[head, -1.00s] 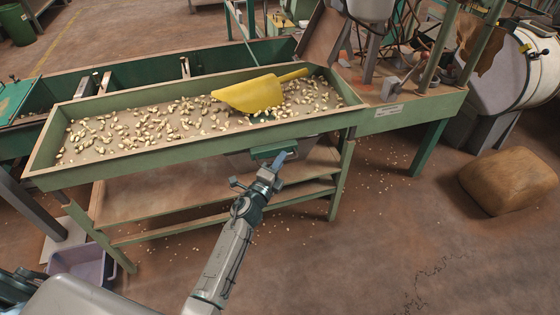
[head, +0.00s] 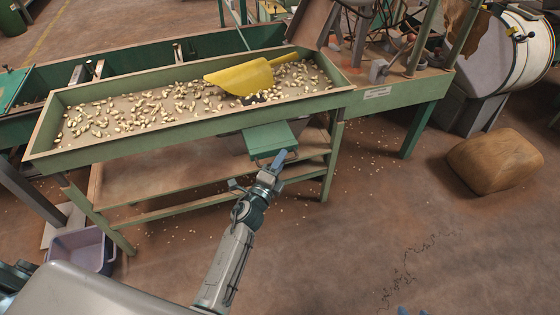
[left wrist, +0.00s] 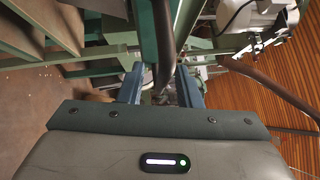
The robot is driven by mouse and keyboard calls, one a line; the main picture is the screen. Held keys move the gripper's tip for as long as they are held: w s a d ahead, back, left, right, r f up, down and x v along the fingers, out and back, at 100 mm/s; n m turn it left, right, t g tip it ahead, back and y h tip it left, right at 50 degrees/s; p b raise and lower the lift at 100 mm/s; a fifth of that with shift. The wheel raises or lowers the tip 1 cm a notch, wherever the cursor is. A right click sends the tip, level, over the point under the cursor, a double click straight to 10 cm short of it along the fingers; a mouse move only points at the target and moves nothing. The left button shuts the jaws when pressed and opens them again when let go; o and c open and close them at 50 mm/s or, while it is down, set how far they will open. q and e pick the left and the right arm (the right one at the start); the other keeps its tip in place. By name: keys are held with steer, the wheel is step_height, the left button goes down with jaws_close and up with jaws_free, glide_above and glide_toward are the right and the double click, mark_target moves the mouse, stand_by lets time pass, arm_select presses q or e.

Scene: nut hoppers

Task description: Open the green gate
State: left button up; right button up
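The green gate (head: 268,138) is a flat green plate sticking out from the front side of the nut hopper (head: 190,127), near its right end. My left gripper (head: 279,160) is at the gate's front edge, and its blue fingers look shut on the gate. In the left wrist view the two blue fingers (left wrist: 161,88) stand apart with a dark part between them; the exact contact is hard to see. My right gripper (head: 412,311) shows only as two separate blue tips at the bottom edge of the head view, apart and empty.
A yellow scoop (head: 240,77) lies among the nuts in the hopper. A lilac bin (head: 84,249) stands under the left end, and a brown sack (head: 494,161) lies on the floor at right. The floor in front is mostly clear.

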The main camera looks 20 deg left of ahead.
arm_select(q)
steer(key=b+v, duration=0.1)
steer(key=v, duration=0.9)
steer(key=shift+s, duration=0.4)
arm_select(e)
steer(key=shift+w+a+f+t, duration=0.15)
steer(key=shift+a+f+t, duration=0.15)
steer(key=shift+t, duration=0.2)
arm_select(q)
steer(key=shift+a+f, duration=0.1)
